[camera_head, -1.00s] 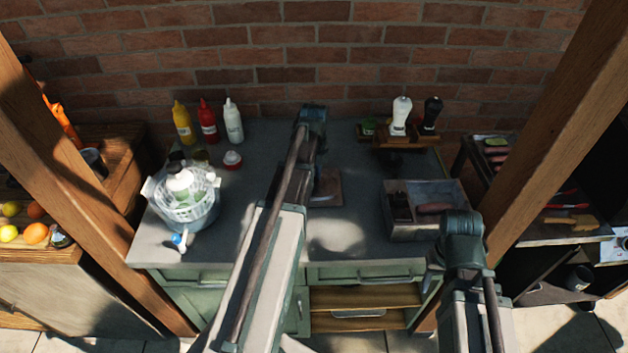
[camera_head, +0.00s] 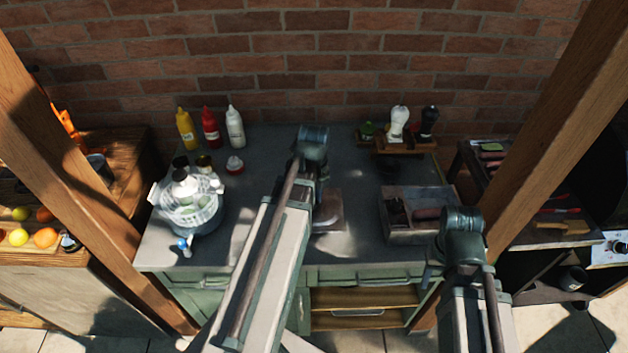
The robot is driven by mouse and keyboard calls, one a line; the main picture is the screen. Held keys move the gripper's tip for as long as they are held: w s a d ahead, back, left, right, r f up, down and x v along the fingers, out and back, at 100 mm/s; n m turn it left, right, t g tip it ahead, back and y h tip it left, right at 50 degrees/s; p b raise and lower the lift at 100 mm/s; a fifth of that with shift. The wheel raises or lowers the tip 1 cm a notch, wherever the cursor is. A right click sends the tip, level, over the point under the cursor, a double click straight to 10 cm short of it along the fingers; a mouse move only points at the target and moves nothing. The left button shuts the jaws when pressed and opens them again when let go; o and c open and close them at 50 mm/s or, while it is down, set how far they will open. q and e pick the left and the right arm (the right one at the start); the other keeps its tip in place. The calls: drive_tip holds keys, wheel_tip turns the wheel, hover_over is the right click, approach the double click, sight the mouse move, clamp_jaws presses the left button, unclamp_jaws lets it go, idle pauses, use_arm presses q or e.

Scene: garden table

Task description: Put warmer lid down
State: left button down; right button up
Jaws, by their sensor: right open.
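A round pot-like vessel (camera_head: 196,229) stands at the left of the grey counter. A whitish, slatted round piece (camera_head: 193,205) sits at its top; I cannot tell whether it is the warmer lid. No other thing shows clearly as a lid. My right gripper (camera_head: 432,272) shows small and dark at the counter's front edge, below the open box, and is open. It is far to the right of the vessel. My left arm reaches up over the middle of the counter; its gripper is hidden behind the arm.
Yellow, red and white squeeze bottles (camera_head: 210,129) stand at the back left. An open box (camera_head: 408,236) and a wooden rack (camera_head: 405,149) with white and black shakers are on the right. A board (camera_head: 330,216) lies mid-counter. Wooden posts (camera_head: 85,190) flank the counter.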

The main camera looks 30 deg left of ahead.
sight(315, 225)
use_arm(q)
drive_tip(key=s+d, duration=0.1)
drive_tip(key=s, duration=0.2)
drive_tip(key=s+d, duration=0.1)
drive_tip(key=shift+s+d+r, duration=0.3)
drive_tip(key=shift+s+d, duration=0.05)
drive_tip(key=shift+s, duration=0.05)
drive_tip(key=shift+f, duration=0.45)
drive_tip(key=shift+r, duration=0.15)
drive_tip(key=shift+w+d, duration=0.1)
